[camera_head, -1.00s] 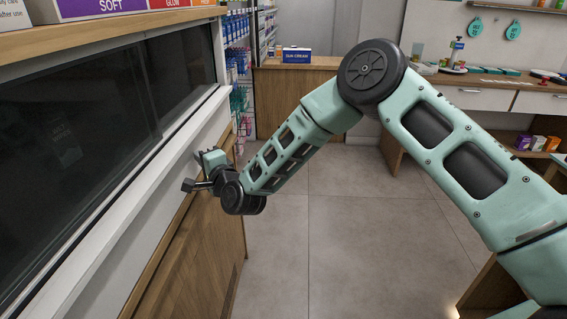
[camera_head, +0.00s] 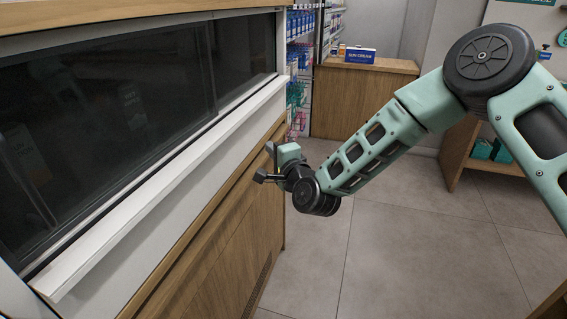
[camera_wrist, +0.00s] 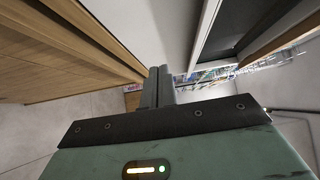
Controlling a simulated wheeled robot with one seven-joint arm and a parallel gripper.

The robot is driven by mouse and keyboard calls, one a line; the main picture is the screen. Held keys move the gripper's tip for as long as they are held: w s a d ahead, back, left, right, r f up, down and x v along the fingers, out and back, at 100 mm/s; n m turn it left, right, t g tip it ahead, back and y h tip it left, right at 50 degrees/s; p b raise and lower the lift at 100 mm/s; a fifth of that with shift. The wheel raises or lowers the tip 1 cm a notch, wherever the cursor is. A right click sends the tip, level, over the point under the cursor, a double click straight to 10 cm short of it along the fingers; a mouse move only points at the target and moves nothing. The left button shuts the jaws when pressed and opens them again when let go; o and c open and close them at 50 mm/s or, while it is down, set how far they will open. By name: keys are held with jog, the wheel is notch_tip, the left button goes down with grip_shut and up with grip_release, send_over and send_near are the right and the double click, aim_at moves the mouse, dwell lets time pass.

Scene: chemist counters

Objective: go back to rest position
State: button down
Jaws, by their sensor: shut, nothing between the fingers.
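My gripper (camera_head: 265,164) is at the end of my bent mint-green arm, beside the wooden front of the counter (camera_head: 215,240) in the head view. In the wrist view my gripper (camera_wrist: 160,82) shows its two dark fingers together with nothing between them. The fingertips point toward the counter side; I cannot tell the exact gap to it. Nothing is held.
A dark sliding window (camera_head: 110,110) with a white sill (camera_head: 150,200) runs along the left. Shelves of products (camera_head: 305,60) stand behind it. A wooden counter (camera_head: 365,100) with a blue box (camera_head: 360,54) is at the back. The grey floor (camera_head: 400,250) is clear in the middle.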

jog(key=s+d+r+n+g+p, duration=0.1)
jog(key=s+r+n+g, duration=0.1)
jog(key=s+n+g, duration=1.4)
jog(key=s+d+r+n+h, duration=0.1)
jog(key=s+d+h, duration=0.1)
jog(key=s+d, duration=0.3)
jog(key=s+d+r+n+h+p, duration=0.1)
jog(key=s+d+h, duration=0.2)
jog(key=s, duration=0.9)
jog(key=s+d+r+n+h, duration=0.1)
jog(key=s+d+n+h, duration=0.1)
jog(key=s+d, duration=0.6)
jog(key=shift+s+r+h+p, duration=0.2)
jog(key=shift+r+h+p, duration=0.1)
jog(key=shift+r+p, duration=0.1)
